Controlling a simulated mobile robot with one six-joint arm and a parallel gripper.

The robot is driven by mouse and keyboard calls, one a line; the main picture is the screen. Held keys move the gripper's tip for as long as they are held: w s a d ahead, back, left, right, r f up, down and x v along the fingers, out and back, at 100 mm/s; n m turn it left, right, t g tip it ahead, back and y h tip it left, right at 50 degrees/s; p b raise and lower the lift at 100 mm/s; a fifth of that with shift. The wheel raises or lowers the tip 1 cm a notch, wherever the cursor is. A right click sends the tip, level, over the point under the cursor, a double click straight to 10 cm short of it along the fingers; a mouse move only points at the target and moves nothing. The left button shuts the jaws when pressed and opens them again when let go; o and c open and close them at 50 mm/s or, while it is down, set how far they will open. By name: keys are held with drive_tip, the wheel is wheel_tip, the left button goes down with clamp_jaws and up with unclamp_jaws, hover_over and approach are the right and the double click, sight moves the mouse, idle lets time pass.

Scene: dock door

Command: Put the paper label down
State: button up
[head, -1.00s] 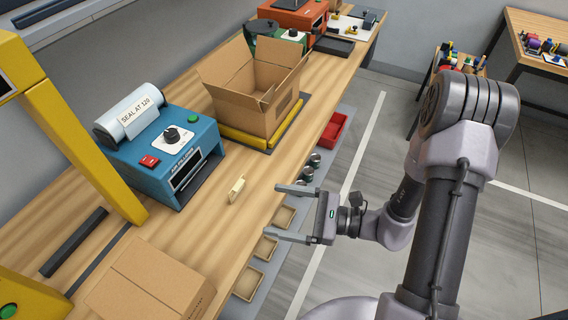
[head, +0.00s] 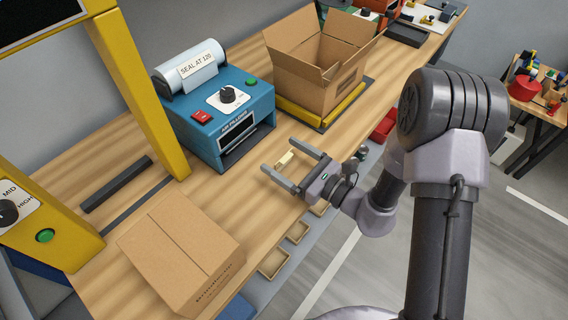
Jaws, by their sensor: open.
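A small cream-coloured piece (head: 285,160), which looks like the paper label, is on the wooden bench in front of the blue air pillow machine. It is too small to read. My gripper (head: 279,154) is open, with its two fingers pointing left over the bench. The cream piece shows between the fingers; I cannot tell whether either finger touches it. A white strip reading "SEAL AT 120" (head: 196,64) is on the roll on top of the machine.
The blue machine (head: 215,115) stands behind my gripper. An open carton (head: 320,65) is at the back, and a closed carton (head: 182,250) at the front. A yellow frame (head: 140,90) rises at left.

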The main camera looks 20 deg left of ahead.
drive_tip(key=shift+w+a, duration=0.1)
drive_tip(key=shift+a, duration=0.2)
drive_tip(key=shift+d, duration=0.1)
clamp_jaws()
